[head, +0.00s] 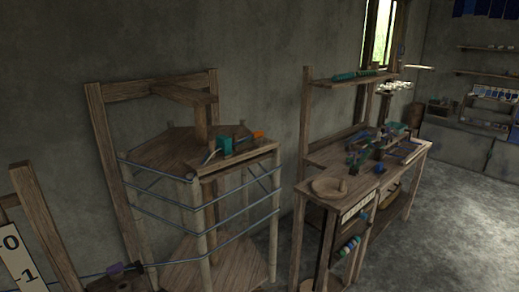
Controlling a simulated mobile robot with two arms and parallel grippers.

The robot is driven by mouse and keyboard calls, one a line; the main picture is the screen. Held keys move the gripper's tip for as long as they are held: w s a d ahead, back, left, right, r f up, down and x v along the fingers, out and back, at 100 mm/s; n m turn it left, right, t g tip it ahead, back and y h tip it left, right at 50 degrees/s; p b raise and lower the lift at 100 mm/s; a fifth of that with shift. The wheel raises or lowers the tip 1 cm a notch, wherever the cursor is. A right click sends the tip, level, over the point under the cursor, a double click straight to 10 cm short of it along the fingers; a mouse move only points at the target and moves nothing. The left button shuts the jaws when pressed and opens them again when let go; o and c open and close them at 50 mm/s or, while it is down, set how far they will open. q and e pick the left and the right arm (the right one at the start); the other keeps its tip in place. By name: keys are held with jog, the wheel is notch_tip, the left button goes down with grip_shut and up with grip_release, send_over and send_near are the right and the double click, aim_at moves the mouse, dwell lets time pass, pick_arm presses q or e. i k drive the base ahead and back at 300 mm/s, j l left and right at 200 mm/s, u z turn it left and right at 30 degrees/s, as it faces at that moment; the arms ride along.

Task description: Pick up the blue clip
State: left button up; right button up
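I cannot pick out a blue clip for certain at this distance. A small teal block (224,144) stands on the small wooden ledge of the corner rack, with a thin light-blue piece (209,156) beside it and an orange piece (258,134) to its right. A small blue spot (364,216) shows under the top of the workbench at the right; its shape is too small to tell. Neither of my grippers is in view.
The wooden rack (150,152) with blue cords around its posts stands against the wall. The workbench (413,157) holds a round wooden bowl (326,188) and several small tools. The floor (470,240) at the right is clear.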

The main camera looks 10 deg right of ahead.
aim_at(378, 167)
jog(key=i+l+u, duration=0.25)
jog(key=l, duration=0.2)
jog(key=l+u, duration=0.25)
jog(key=l, duration=0.2)
jog(key=i+l+u, duration=0.1)
jog(key=l+u, duration=0.15)
jog(key=l, duration=0.25)
